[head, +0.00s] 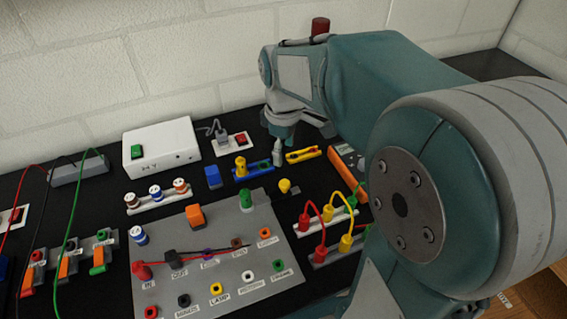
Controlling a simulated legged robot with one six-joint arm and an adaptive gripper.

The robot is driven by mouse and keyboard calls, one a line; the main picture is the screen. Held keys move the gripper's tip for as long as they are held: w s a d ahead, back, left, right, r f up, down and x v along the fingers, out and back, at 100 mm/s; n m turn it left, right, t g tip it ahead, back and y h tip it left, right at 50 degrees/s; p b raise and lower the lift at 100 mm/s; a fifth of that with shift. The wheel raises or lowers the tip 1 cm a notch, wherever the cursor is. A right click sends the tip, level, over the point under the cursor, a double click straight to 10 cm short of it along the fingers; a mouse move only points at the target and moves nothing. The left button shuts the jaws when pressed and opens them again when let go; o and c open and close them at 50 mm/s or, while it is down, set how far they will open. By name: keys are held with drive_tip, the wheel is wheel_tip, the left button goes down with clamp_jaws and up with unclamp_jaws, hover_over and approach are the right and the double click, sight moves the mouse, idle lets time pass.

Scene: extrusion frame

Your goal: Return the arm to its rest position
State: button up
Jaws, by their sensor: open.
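My teal and grey arm reaches in from the right and bends down at its wrist near the back wall. My gripper (281,143) is at the low end of the wrist, over the back of the black table. It is open, though its fingers are small and partly hidden here. I see nothing held in it. The back of the wrist and the far side of the gripper are hidden by my own arm.
A white box (161,147) with a green switch stands by the wall. A grey panel (250,222) with sockets fills the front middle. Red and yellow cables (327,212) arch beside my arm. Green and red leads hang at left. A yellow holder (303,154) lies near the gripper.

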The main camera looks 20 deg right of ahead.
drive_tip(key=shift+r, duration=0.5)
